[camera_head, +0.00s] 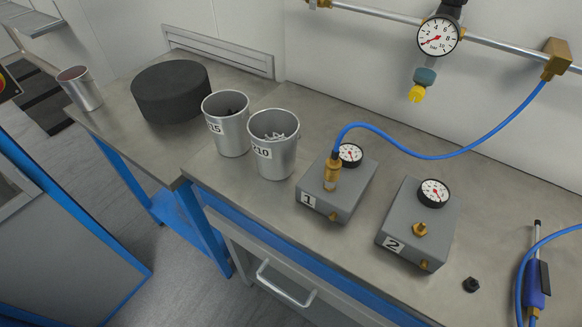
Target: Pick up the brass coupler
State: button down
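The brass coupler (331,173) is at the end of a blue hose (440,157). It stands upright on top of the grey box marked 1 (338,188), beside that box's gauge (350,155). From the coupler the hose rises, sags across the wall and runs up to a brass block (556,60) on the pipe. A second grey box marked 2 (409,218) sits to the right, with a bare brass fitting (420,229) on top. My gripper is not in view.
Two metal cups, marked 210 (274,150) and 215 (230,132), stand left of box 1. A black cylinder (171,92) and another cup (80,89) are farther left. A small black part (471,285) and a blue tool (536,285) are at right. A gauge (438,36) hangs above.

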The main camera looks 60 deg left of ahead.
aim_at(332, 172)
jog(key=u, duration=1.7)
